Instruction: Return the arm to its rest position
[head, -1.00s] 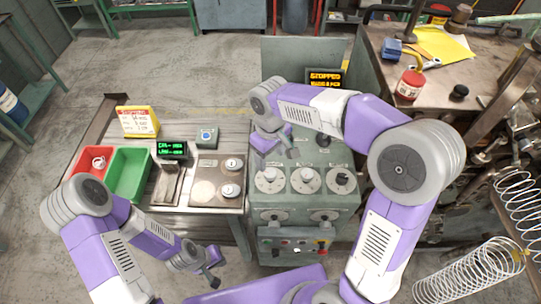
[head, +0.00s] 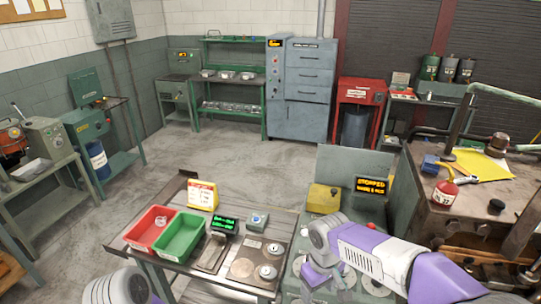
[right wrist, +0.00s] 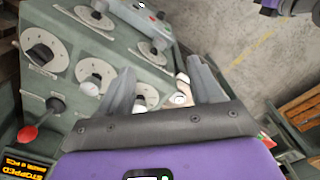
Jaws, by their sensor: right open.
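My right arm reaches in from the lower right of the head view, and its gripper (head: 316,275) hangs over the green dial panel (head: 351,290) of the machine. In the right wrist view the two grey fingers of the right gripper (right wrist: 163,88) stand apart with nothing held between them. Dials with black and silver knobs lie beyond and left of the fingers; I cannot tell whether a finger touches the panel. My left arm (head: 118,288) shows only as a grey and purple joint at the bottom left of the head view; its gripper is not visible there.
A cluttered workbench (head: 452,220) stands at right. The floor behind (head: 255,165) is clear.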

